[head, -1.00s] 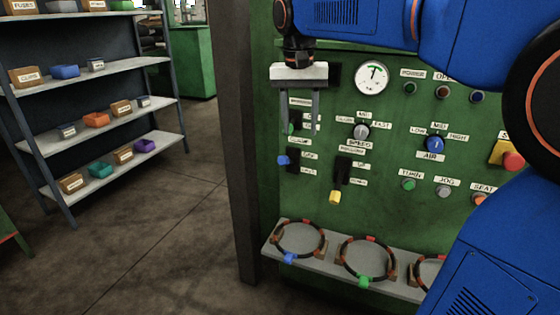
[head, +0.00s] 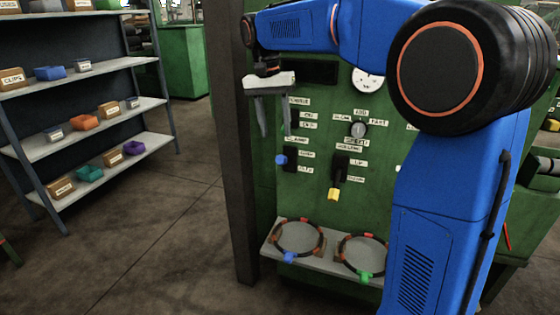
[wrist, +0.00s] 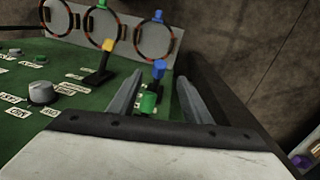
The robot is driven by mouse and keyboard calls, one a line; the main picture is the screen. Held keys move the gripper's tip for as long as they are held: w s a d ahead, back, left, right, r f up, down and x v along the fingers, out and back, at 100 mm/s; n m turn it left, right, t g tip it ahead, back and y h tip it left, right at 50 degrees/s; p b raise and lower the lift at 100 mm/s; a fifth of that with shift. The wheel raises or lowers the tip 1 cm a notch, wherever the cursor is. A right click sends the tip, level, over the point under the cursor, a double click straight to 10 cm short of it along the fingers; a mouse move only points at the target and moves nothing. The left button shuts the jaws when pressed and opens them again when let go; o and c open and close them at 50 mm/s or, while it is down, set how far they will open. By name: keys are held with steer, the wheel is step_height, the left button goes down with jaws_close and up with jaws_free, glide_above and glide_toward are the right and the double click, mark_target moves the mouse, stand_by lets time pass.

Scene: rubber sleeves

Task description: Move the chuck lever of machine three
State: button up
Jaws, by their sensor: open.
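The green machine panel (head: 318,200) carries several small levers with white labels, too small to read surely; I cannot tell which is marked chuck. A blue-tipped lever (head: 281,159) sits low on the left, and a yellow-tipped lever (head: 334,194) to its right. A green-tipped lever (wrist: 148,103) shows between my fingers in the wrist view, with the blue tip (wrist: 159,69) beyond it; the head view hides the green tip behind a finger. My gripper (head: 276,135) is open, fingers pointing down at the panel's upper left, holding nothing.
A ledge (head: 330,262) with ring holders juts out below the levers. A dark post (head: 236,150) stands close at the panel's left edge. A knob (head: 357,130) and a gauge (head: 368,80) lie to the right. A shelf of bins (head: 95,106) stands farther left.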

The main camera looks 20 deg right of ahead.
mark_target(280, 157)
steer(key=f, duration=0.3)
steer(key=d+f, duration=0.1)
steer(key=f, duration=0.7)
steer(key=shift+s+d, duration=0.15)
steer(key=shift+s, duration=0.2)
jaws_close()
